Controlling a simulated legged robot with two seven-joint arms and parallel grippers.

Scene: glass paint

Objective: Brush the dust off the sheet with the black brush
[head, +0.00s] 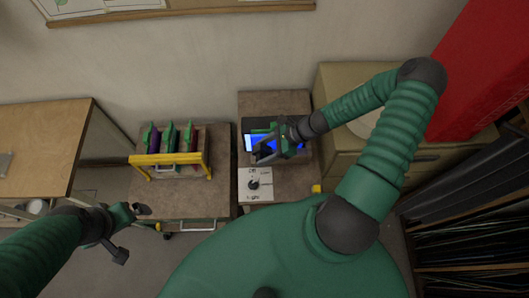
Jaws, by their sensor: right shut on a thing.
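A bright blue sheet (250,143) lies on a dark box (255,124) on the small table in the middle of the head view. My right gripper (265,150) is over the blue sheet and hides part of it. It is shut on a small dark thing that looks like the black brush; the brush itself is hard to make out, and I cannot tell whether it touches the sheet. My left gripper (131,231) is at the lower left, its dark fingertips apart and nothing visible between them.
A white switch box (255,185) sits in front of the sheet. A cart on the left holds a yellow rack (168,159) with several green-topped upright items. A wooden table (40,135) is at far left, a beige cabinet (335,85) and red panel (480,75) at right.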

